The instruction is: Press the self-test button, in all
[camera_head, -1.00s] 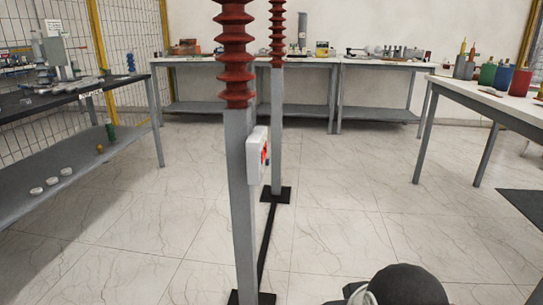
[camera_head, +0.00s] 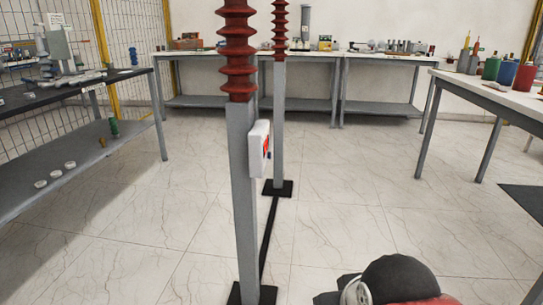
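A white control box (camera_head: 258,147) is fixed to the right side of the near grey post (camera_head: 242,190). Its front faces right and shows only edge-on, with a strip of red on it. I cannot make out the self-test button itself. A red ribbed insulator (camera_head: 237,55) sits on top of the near post. A dark rounded part with a red section, likely a piece of my own arm, shows at the bottom right. My gripper's fingers are not in view.
A second post (camera_head: 278,130) stands behind, joined to the near one by a dark floor bar (camera_head: 268,235). Workbenches line the left (camera_head: 75,85), the back (camera_head: 290,56) and the right (camera_head: 480,88). The tiled floor (camera_head: 350,200) right of the posts is clear.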

